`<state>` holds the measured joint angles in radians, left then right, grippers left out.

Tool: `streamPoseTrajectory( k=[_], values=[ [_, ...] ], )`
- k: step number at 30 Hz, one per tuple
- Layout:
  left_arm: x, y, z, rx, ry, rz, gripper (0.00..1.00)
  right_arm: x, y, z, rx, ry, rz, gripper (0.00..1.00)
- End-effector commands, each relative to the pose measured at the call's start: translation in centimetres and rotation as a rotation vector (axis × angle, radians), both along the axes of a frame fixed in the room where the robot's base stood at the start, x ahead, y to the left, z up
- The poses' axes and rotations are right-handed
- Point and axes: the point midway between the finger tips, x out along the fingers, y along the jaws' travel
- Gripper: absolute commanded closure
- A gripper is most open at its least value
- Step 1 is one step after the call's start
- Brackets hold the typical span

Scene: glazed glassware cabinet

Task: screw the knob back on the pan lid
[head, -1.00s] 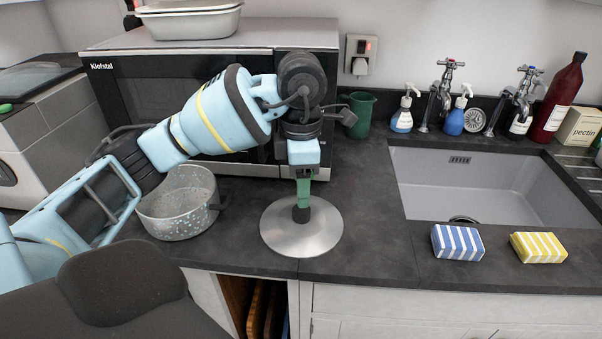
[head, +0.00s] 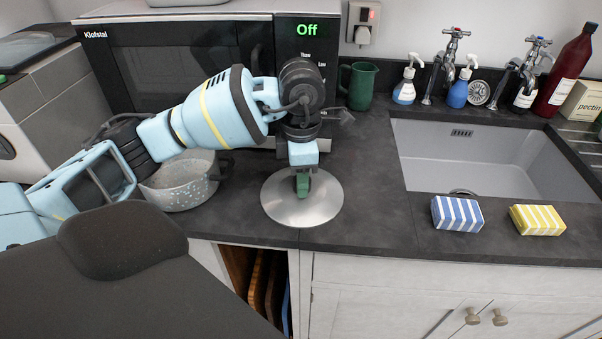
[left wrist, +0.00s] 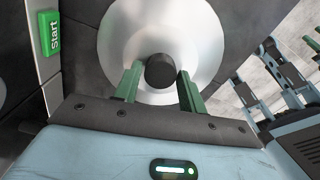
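The pan lid (head: 325,208) is a round silver disc lying flat on the dark worktop. It also shows in the left wrist view (left wrist: 125,35). The black knob (left wrist: 160,71) is at the lid's centre. My left gripper (left wrist: 160,78) is above the lid with its green fingers apart, one on each side of the knob. A small gap shows between the knob and each finger. In the head view my left gripper (head: 303,186) hides the knob. Whether the knob is threaded on or only resting cannot be seen. Pale-blue and green parts, probably my right arm, show at the left wrist view's right edge.
A speckled pan (head: 178,190) stands left of the lid, below my left arm. The microwave (head: 165,62) is behind. The sink (head: 470,165) and the blue-striped (head: 457,213) and yellow-striped (head: 537,220) sponges are to the right. Worktop between lid and sink is clear.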

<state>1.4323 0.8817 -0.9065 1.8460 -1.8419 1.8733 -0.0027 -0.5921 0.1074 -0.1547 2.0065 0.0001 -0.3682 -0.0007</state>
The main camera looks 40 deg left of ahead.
Motion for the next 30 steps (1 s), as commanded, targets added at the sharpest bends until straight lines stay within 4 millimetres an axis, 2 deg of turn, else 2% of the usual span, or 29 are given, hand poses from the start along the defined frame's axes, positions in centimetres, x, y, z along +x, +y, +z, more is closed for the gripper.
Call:
streamPoseTrajectory(
  k=[1,6,26,30],
  values=[
    [0.01,-0.01,0.02,0.000,0.000,0.000,0.66,0.01,0.01,0.01,0.000,0.000,0.000,0.64],
    [0.01,-0.01,0.03,0.000,0.000,0.000,0.88,0.00,0.02,0.02,0.000,0.000,0.000,0.64],
    [0.01,-0.02,-0.23,0.000,0.000,0.000,0.88,-0.28,0.03,-0.11,0.001,0.005,0.000,0.64],
    [0.01,-0.01,-0.33,-0.001,0.001,-0.059,0.88,-0.43,0.03,-0.33,0.000,0.009,0.000,0.64]
  ],
)
